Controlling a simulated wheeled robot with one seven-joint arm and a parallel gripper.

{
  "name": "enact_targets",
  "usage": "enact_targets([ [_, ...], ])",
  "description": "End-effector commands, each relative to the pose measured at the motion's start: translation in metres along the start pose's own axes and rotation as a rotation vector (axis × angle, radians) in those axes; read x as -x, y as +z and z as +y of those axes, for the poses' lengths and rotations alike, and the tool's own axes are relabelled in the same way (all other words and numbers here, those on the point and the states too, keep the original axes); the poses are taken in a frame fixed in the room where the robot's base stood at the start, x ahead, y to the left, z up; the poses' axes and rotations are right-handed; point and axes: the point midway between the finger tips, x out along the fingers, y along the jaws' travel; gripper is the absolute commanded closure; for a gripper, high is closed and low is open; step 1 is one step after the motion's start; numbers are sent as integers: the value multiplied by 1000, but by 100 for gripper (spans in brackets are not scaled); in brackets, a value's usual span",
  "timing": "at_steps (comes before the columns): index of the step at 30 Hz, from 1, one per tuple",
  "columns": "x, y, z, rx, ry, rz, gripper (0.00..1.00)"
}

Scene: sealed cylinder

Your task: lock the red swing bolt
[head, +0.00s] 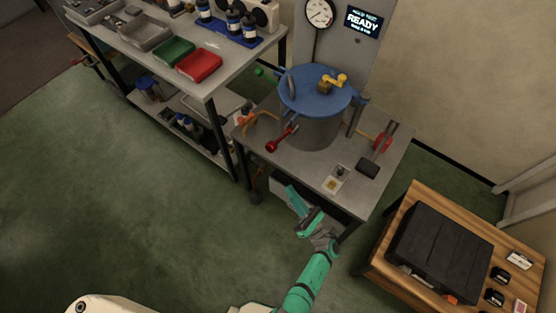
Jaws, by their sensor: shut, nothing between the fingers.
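The sealed cylinder (314,124) stands on a grey table, closed by a round blue lid (316,91). The red swing bolt (281,139) is at the lid's front left and sticks outward, with its red knob low and away from the lid. A green bolt (266,75) sticks out at the back left. A yellow handle (332,83) sits on top of the lid. My gripper (292,192) is shut and empty, in front of the table's front edge, below and apart from the red bolt.
The grey table (297,164) also holds a red-handled tool (382,142), a dark block (367,168) and a small plate (336,179). A workbench with red and green trays (199,65) stands left. A wooden table with a black case (440,247) stands right. Green floor at left is clear.

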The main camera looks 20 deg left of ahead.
Motion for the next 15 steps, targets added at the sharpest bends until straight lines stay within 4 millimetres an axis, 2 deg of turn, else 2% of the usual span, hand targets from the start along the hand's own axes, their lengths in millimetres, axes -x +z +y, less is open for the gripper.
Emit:
enact_targets([
  [1,-1,4,-7,39,28,14,100],
  [4,-2,7,-12,99,75,36,100],
  [15,-2,9,-14,146,116,51,100],
])
